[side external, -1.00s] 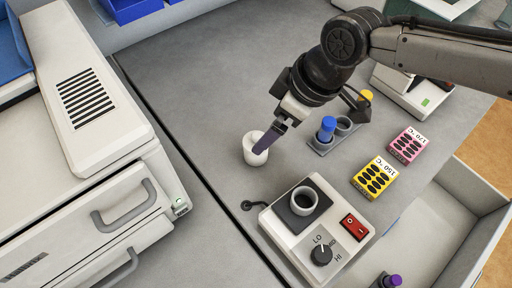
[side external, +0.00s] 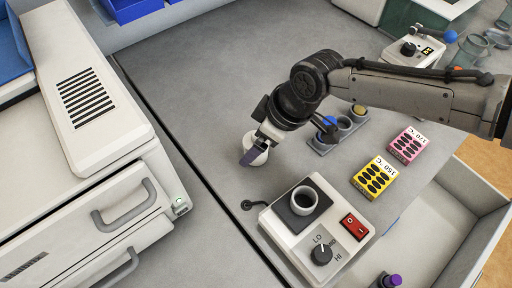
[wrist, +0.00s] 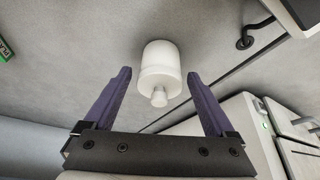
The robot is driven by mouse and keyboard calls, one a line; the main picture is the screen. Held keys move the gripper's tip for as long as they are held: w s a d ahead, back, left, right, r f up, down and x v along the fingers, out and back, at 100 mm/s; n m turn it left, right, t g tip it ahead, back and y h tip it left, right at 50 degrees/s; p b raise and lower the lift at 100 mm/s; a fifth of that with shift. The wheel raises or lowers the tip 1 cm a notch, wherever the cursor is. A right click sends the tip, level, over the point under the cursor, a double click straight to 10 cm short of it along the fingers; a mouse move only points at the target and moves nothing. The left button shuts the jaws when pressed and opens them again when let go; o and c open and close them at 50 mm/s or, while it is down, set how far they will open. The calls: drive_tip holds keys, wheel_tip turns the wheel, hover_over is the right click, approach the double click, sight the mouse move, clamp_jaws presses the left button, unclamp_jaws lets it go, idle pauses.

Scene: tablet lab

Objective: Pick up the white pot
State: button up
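The white pot (side external: 247,141) stands on the grey bench, left of the heater, partly covered by my gripper in the side view. In the wrist view the white pot (wrist: 160,62) is a rounded white cylinder with a small stub, seen between the two purple fingers. My gripper (wrist: 158,75) is open, with a gap on each side of the pot. In the side view my gripper (side external: 255,154) reaches down at a tilt, with a purple finger in front of the pot. Contact cannot be told there.
A heater (side external: 335,252) with a dark-filled cup (side external: 304,199) stands in front. A grey holder (side external: 322,147) with bottles is right of my gripper. Yellow (side external: 374,178) and pink (side external: 406,146) boxes lie farther right. A large white machine (side external: 85,90) is left. The bench behind is clear.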

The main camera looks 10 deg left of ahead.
drive_tip(key=c, duration=1.1)
drive_tip(key=shift+r, duration=0.1)
